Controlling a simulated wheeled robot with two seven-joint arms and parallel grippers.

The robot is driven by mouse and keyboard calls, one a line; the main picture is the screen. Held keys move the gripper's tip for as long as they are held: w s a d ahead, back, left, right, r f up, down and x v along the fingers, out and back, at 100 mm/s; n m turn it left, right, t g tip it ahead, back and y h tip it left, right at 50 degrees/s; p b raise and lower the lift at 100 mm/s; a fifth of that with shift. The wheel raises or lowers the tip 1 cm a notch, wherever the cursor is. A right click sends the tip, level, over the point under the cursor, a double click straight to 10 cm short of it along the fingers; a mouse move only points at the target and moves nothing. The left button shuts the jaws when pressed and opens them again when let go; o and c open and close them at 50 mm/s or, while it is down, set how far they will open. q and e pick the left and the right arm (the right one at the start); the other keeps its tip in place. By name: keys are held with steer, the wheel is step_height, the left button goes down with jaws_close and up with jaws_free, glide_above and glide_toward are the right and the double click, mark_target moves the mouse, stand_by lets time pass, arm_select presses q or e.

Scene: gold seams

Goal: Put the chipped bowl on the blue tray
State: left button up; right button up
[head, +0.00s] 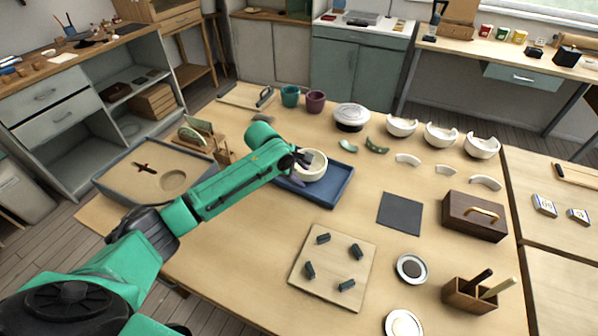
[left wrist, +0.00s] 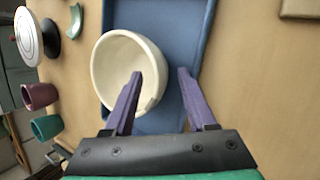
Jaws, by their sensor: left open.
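A cream bowl (head: 314,168) sits on the blue tray (head: 338,187) in the head view. The left wrist view shows the bowl (left wrist: 112,62) with its opening towards the camera and what looks like a small chip in its rim near my fingers, inside the blue tray (left wrist: 178,25). My left gripper (left wrist: 160,72) is open. One purple finger is over the inside of the bowl and the other is outside it, over the tray, so the rim lies between them. I cannot tell whether either finger touches the bowl. My right gripper is in neither view.
Three broken white bowls (head: 441,135) stand at the back right, with curved shards (head: 408,160) in front. A board with dark blocks (head: 333,268) lies in front.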

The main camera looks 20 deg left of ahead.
arm_select(q)
steer(key=v, duration=1.2)
steer(key=shift+r, duration=0.1)
